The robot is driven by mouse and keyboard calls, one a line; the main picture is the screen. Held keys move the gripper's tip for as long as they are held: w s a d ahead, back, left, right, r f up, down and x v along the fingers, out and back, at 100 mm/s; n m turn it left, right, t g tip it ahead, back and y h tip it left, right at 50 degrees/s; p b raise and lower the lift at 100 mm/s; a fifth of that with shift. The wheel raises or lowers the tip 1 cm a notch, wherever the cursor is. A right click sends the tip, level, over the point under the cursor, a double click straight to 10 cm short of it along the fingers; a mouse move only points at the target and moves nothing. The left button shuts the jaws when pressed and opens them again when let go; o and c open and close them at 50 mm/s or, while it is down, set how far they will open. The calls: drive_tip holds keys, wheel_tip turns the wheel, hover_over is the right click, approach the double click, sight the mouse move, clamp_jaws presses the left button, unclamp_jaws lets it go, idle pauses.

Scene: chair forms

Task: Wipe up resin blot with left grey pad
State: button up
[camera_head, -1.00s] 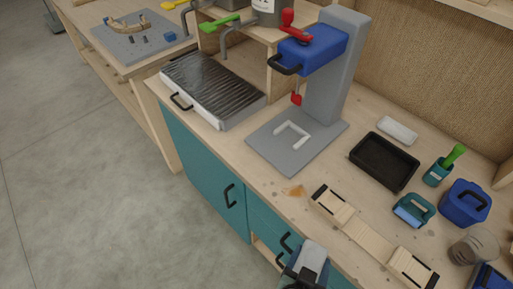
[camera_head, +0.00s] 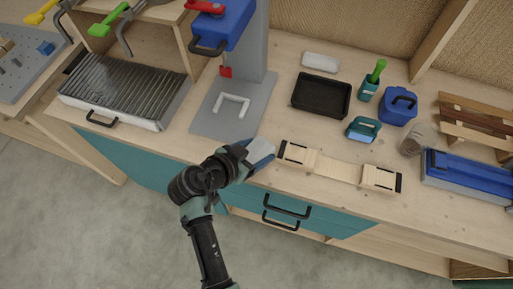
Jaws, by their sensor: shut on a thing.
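My gripper (camera_head: 250,152) is at the front edge of the bench, just left of the pale wooden strap-like piece. It is shut on a small light grey pad (camera_head: 260,149), seen at its tip; the fingers partly cover it. The pad is at or just above the bench top; I cannot tell whether it touches. The orange-brown resin blot does not show now; its place lies behind my gripper and the pad. A whitish block (camera_head: 321,62) lies at the back, behind the black tray.
The blue and grey press (camera_head: 229,25) on its grey base (camera_head: 205,118) stands left of my gripper. A black tray (camera_head: 322,95), a teal-handled tool (camera_head: 363,130), a blue box (camera_head: 398,105) and the wooden strap piece (camera_head: 335,168) lie to the right. A ribbed grill-like unit (camera_head: 130,88) is at left.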

drive_tip(key=shift+f+b, duration=1.95)
drive_tip(key=shift+f, duration=0.95)
drive_tip(key=shift+f+b, duration=0.85)
drive_tip(key=shift+f, duration=0.05)
